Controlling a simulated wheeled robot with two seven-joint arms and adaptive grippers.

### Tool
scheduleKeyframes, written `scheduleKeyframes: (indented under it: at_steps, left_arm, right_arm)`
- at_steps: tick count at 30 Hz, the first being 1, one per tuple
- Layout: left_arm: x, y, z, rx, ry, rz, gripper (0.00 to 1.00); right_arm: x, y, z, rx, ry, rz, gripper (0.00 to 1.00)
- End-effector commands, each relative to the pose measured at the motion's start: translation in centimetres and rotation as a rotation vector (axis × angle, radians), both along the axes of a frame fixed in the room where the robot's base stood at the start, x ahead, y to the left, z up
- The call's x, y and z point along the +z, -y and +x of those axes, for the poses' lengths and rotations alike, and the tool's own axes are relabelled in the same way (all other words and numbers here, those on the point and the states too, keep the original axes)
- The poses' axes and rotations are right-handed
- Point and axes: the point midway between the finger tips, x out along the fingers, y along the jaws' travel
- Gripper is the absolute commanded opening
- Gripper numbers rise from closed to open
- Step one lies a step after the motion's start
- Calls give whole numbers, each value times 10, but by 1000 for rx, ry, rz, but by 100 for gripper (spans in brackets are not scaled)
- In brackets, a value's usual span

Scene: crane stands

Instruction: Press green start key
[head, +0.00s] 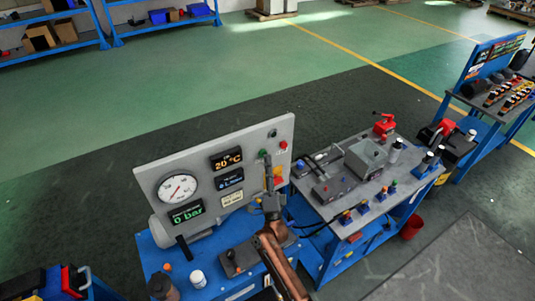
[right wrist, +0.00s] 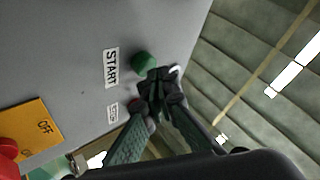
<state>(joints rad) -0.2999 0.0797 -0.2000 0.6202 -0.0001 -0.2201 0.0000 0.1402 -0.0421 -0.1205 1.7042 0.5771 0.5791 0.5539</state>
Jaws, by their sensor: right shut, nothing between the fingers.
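The green start key (right wrist: 144,63) is a round green button on the grey panel (head: 150,180), beside a white START label (right wrist: 111,68). It also shows small in the head view, near the panel's upper right. My right gripper (right wrist: 160,92) is shut and empty. Its fingertips are close to the green key, just below and right of it in the right wrist view. I cannot tell whether they touch it. In the head view the right gripper (head: 267,166) is in front of the panel's right part. My left gripper is not in view.
The panel also bears a round gauge (head: 178,188), several displays and a red button (head: 283,145). An orange OFF plate (right wrist: 38,126) and a red knob (right wrist: 8,158) are near the key. A blue bench with a grey container (head: 365,155) stands to the right.

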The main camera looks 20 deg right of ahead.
Motion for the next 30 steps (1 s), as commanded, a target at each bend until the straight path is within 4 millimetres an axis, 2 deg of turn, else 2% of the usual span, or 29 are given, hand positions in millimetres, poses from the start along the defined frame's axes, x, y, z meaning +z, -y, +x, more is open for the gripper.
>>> scheduleKeyframes:
  at_steps: [30]
  left_arm:
    - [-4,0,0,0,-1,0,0]
  right_arm:
    - [0,-1,10,0,1,0,0]
